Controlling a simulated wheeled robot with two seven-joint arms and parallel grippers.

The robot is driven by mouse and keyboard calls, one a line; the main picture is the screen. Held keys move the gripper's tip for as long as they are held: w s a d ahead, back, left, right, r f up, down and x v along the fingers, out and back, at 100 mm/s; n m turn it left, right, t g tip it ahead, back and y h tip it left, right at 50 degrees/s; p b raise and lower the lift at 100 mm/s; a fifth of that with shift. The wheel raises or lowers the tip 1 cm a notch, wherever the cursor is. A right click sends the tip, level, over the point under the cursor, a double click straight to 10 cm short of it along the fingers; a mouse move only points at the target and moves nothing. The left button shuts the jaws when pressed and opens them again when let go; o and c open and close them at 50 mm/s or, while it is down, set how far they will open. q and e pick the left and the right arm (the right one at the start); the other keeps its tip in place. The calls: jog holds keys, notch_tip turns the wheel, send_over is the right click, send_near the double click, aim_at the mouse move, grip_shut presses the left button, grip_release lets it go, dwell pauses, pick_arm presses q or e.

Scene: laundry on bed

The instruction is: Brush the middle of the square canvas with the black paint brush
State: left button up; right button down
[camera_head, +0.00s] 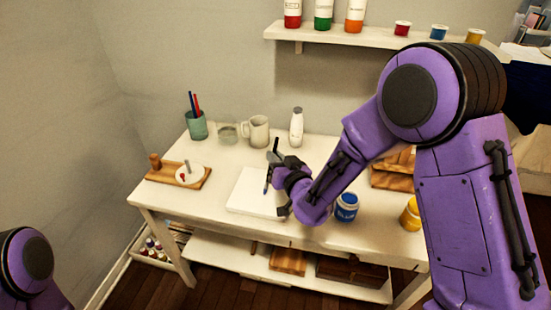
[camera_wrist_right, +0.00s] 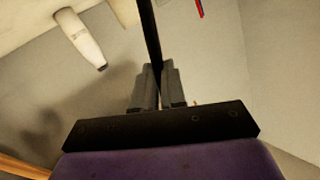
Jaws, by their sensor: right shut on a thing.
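The white square canvas (camera_head: 246,194) lies flat on the white table, partly hidden by my right arm and hand. My right gripper (camera_head: 274,160) is above the canvas's far right part and is shut on the black paint brush (camera_head: 276,145). In the right wrist view the brush (camera_wrist_right: 150,40) is a dark stick between the two grey fingers (camera_wrist_right: 158,75). A thin dark part shows below the hand over the canvas; I cannot tell whether it touches. My left gripper is out of view.
On the table (camera_head: 150,198) stand a green cup with brushes (camera_head: 197,126), a glass jar (camera_head: 228,132), a mug (camera_head: 257,131), a white bottle (camera_head: 296,126), a wooden board (camera_head: 163,176), a blue jar (camera_head: 346,208) and a yellow jar (camera_head: 411,215). A wall shelf (camera_head: 340,39) holds paints.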

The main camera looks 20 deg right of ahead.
jog(key=shift+f+b, duration=0.5)
jog(key=shift+f, duration=0.1)
dwell(0.3)
